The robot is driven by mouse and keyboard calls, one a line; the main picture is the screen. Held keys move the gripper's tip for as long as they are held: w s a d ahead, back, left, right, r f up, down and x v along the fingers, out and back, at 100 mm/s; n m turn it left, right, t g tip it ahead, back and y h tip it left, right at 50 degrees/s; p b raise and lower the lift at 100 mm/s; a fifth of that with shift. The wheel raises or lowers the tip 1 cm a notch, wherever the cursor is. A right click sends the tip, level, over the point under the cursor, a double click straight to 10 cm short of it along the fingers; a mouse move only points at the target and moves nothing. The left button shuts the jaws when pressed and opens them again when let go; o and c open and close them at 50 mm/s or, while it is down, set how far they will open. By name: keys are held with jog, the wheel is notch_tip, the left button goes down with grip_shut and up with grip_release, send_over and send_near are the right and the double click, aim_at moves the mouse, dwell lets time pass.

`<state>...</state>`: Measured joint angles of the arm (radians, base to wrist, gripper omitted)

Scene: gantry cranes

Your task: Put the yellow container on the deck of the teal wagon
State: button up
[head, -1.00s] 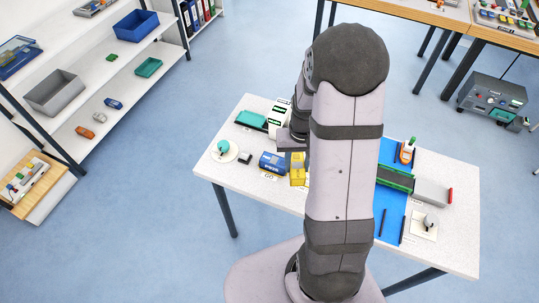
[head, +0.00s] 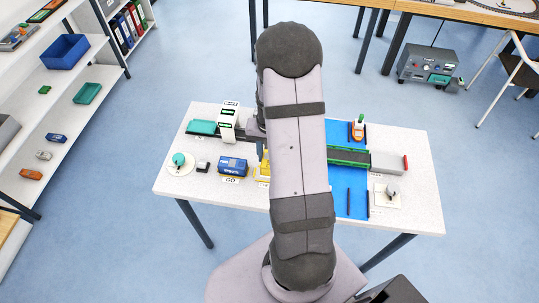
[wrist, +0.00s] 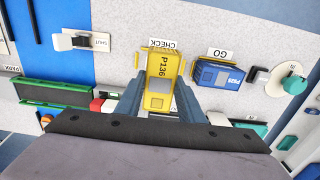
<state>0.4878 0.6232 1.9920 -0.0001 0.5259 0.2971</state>
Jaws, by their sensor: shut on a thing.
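The yellow container (wrist: 159,66), marked P136, is between the two fingers of my gripper (wrist: 160,88) in the wrist view, by the CHECK label. My gripper is shut on it. In the head view only a strip of the yellow container (head: 264,165) shows beside my arm, which hides my fingers. I cannot tell whether it touches the table. A teal wagon (head: 203,127) stands on a dark track at the table's back left, left of the white gantry. A teal part also shows at the lower right of the wrist view (wrist: 251,128).
A blue container (head: 233,166) stands left of the yellow one, by the GO label. The white gantry (head: 228,122) spans the track. A green-edged bridge (head: 348,157) crosses the blue strip (head: 343,203) on the right. A round teal-knobbed device (head: 180,161) sits at the left edge.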

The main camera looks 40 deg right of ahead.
jog(key=shift+f+b, duration=1.75)
jog(key=shift+f, duration=0.4)
jog(key=shift+f+b, duration=0.35)
jog(key=shift+f, duration=0.3)
jog(key=shift+f, duration=0.5)
jog(key=o, duration=1.2)
jog(key=shift+c, duration=0.2)
jog(key=shift+r, duration=0.1)
jog(key=shift+r+p, duration=2.9)
jog(key=shift+r, duration=0.55)
